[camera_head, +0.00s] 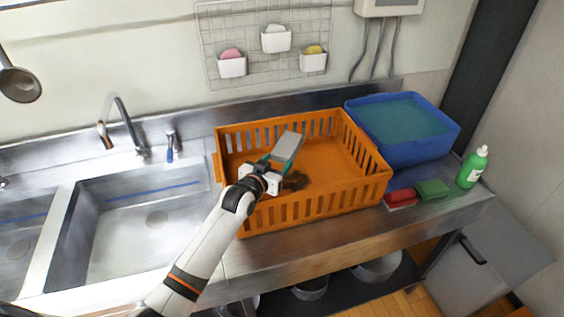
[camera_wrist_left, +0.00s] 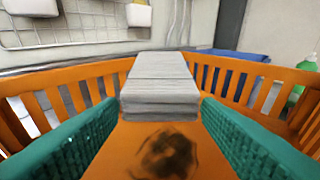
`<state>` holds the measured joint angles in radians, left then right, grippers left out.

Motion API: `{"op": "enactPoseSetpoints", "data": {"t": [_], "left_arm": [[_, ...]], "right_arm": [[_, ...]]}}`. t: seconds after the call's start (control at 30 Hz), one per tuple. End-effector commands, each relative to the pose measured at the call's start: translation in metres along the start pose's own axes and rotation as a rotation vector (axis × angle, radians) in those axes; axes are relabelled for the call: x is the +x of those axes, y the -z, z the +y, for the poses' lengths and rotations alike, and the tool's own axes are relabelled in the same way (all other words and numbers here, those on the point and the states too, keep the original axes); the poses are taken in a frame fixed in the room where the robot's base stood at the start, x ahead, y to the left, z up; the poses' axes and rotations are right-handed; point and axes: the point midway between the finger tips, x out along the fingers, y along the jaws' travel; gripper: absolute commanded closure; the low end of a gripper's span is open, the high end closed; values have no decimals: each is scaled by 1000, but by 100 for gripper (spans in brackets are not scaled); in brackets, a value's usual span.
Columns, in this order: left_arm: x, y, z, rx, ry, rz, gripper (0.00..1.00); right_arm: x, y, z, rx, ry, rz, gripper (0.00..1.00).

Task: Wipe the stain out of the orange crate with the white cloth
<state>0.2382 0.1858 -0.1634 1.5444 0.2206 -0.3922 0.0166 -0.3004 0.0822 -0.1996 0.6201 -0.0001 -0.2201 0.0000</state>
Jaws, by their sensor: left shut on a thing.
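The orange crate (camera_head: 340,203) stands on the steel counter, and its slatted walls surround the view in the left wrist view (camera_wrist_left: 290,100). A dark brown stain (camera_head: 296,180) marks the crate floor, and it also shows in the left wrist view (camera_wrist_left: 167,155). My left gripper (camera_head: 279,155) reaches over the crate's front wall. Its teal fingers (camera_wrist_left: 160,115) are shut on the folded whitish-grey cloth (camera_head: 288,146), which also shows in the left wrist view (camera_wrist_left: 160,84). The cloth is beyond the stain, up and left of it in the head view. Whether it touches the floor I cannot tell. My right gripper is not in view.
A blue tub (camera_head: 405,150) stands right of the crate. Red (camera_head: 401,198) and green sponges (camera_head: 433,189) and a green bottle (camera_head: 473,167) are at the counter's right end. A sink (camera_head: 130,230) with a faucet (camera_head: 128,125) is at left. A wire rack (camera_head: 290,65) hangs behind.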

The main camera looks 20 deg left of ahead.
Motion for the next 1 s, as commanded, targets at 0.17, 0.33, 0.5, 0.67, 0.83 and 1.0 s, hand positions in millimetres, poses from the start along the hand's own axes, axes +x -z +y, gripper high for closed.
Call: {"op": "enactPoseSetpoints", "data": {"t": [0.17,0.33,0.5,0.67,0.83,1.0], "left_arm": [[-4,90,16,26,-30,183,64],[-8,74,16,26,-31,183,64],[-11,57,16,26,-32,183,64],[-15,41,16,25,-32,183,64],[-17,32,16,24,-32,183,64],[-17,32,15,20,-31,182,64]], "right_arm": [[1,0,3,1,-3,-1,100],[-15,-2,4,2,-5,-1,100],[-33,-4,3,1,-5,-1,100],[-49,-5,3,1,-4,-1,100],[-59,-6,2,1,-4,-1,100],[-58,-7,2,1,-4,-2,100]]}}
